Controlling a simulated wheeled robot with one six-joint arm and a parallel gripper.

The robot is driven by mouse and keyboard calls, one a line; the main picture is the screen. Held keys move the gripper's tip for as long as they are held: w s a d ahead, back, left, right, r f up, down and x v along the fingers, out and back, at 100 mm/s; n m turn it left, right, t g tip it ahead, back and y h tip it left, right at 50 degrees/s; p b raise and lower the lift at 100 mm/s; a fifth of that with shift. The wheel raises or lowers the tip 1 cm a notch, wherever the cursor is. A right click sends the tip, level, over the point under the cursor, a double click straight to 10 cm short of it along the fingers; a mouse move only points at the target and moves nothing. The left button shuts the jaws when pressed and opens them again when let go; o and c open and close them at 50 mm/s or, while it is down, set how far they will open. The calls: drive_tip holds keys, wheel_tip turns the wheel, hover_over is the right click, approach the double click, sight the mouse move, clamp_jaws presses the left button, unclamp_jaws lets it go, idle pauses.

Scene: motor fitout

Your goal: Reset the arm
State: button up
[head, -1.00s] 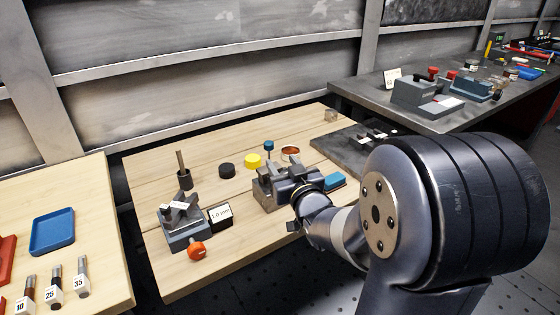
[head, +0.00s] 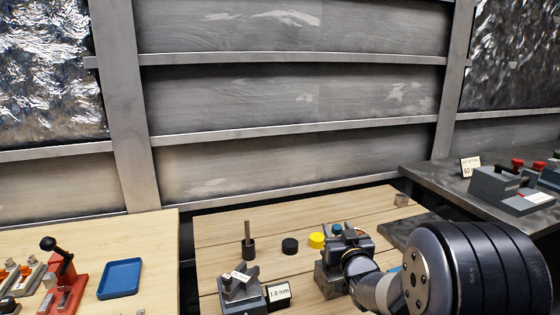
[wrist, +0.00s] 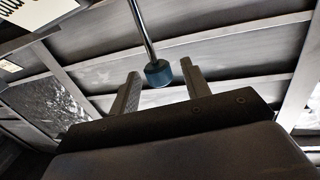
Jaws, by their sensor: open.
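My gripper (wrist: 160,88) shows in the wrist view with its two fingers apart, and it points up towards the panelled wall. A blue-tipped cylinder on a thin metal rod (wrist: 157,72) appears beyond and between the fingers; I cannot tell whether it touches them. In the head view my arm reaches in from the lower right, and its wrist (head: 357,262) is over the right part of the middle wooden table (head: 220,225). The fingertips are hard to make out there. A grey block (head: 328,280) stands just below and left of the wrist.
On the middle table stand a grey fixture (head: 240,292), a "1.0 mm" sign (head: 279,294), a black puck (head: 290,245), a yellow puck (head: 316,240) and a dark cup with a rod (head: 248,248). A blue tray (head: 120,278) and red lever device (head: 66,270) are left. A dark bench (head: 440,180) is right.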

drive_tip(key=shift+w+a+f, duration=0.1)
drive_tip(key=shift+w+f, duration=0.55)
drive_tip(key=shift+f, duration=0.85)
